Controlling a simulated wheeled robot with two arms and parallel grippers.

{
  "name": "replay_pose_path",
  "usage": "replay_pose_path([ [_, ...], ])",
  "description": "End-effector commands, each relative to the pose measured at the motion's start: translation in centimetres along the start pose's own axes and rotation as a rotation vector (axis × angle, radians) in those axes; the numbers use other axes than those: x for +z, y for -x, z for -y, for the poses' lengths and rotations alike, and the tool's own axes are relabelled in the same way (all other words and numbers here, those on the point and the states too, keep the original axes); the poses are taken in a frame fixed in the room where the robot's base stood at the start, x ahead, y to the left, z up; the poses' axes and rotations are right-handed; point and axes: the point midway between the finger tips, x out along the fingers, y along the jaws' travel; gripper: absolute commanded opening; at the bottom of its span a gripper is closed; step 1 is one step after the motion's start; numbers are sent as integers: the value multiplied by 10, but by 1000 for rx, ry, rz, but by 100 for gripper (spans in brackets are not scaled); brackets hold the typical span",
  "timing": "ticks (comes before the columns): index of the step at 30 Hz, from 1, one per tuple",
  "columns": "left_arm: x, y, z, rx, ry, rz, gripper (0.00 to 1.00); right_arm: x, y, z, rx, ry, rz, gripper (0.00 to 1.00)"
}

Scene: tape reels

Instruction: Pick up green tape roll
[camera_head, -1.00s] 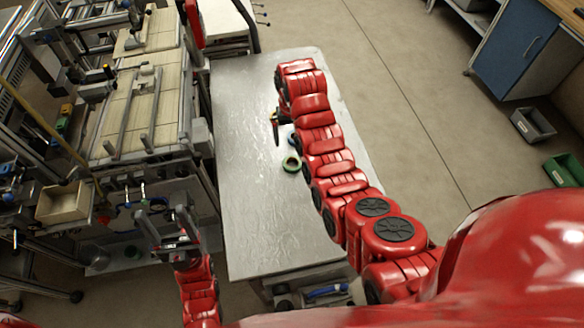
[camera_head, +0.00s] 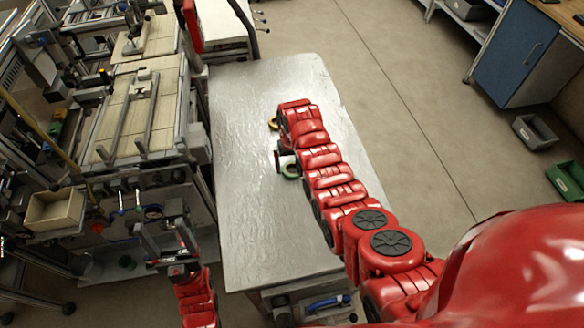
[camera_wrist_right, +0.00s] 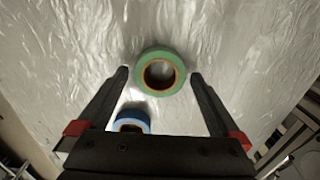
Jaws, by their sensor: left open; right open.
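The green tape roll (camera_wrist_right: 160,53) lies flat on the metal table, with an orange inner ring. In the right wrist view it sits between the spread fingertips of my right gripper (camera_wrist_right: 160,73), with a gap on each side. In the head view the green roll (camera_head: 290,175) shows beside my right arm, partly covered, with my right gripper (camera_head: 281,158) near it. My right gripper is open and empty. My left gripper (camera_head: 162,225) is open and empty, left of the table.
A blue tape roll (camera_wrist_right: 131,117) lies close to the green one, partly hidden by my gripper body. A yellowish roll (camera_head: 272,123) lies farther back on the metal table (camera_head: 240,200). The table's left part is clear. A workbench (camera_head: 150,120) stands to the left.

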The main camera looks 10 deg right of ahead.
Motion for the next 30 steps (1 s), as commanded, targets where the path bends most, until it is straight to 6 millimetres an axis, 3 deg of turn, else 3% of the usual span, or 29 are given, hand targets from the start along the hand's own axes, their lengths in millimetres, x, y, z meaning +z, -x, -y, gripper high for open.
replay_pose_path([
  [10, 0, -1, 0, 0, 0, 0, 68, 0, -4, 0, 0, -1, 0, 98],
  [22, 0, -1, 0, 0, 0, 0, 68, 0, -4, 0, 0, 0, 0, 26],
  [30, 0, -1, 0, 0, 0, 0, 68, 0, -4, 0, 0, 0, 0, 26],
])
